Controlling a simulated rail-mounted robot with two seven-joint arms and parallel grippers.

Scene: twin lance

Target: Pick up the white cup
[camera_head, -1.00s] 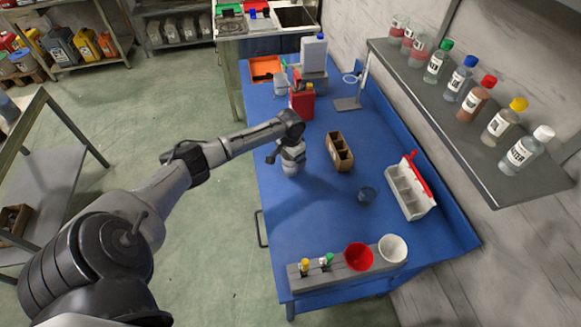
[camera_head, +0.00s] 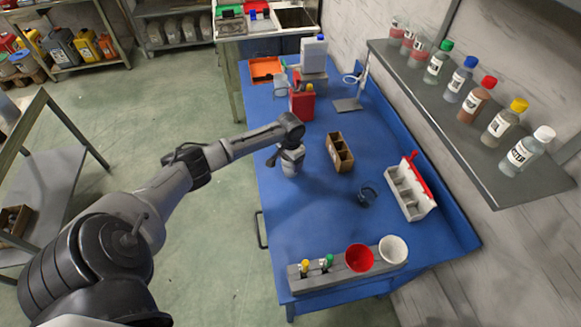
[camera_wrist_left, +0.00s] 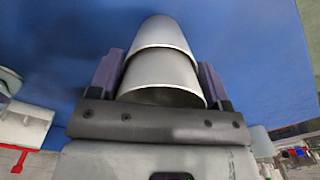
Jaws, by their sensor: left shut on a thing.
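My left gripper (camera_head: 289,166) is over the blue table, left of the brown wooden box. In the left wrist view, its two purplish fingers are shut on a pale white-grey cup (camera_wrist_left: 162,68) from both sides. The cup has a stepped outline with an open rim facing the camera; I cannot tell if it is one cup or two nested. In the head view it is largely hidden by the gripper, and its height over the table is unclear. Another white cup (camera_head: 393,249) stands in the grey rack. My right gripper is not in view.
The grey rack (camera_head: 325,278) also holds a red cup (camera_head: 359,257) and small capped vials. A brown box (camera_head: 340,152), a dark glass-like vessel (camera_head: 367,195) and a white caddy (camera_head: 410,190) stand on the blue table (camera_head: 300,225). Red containers stand farther back.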

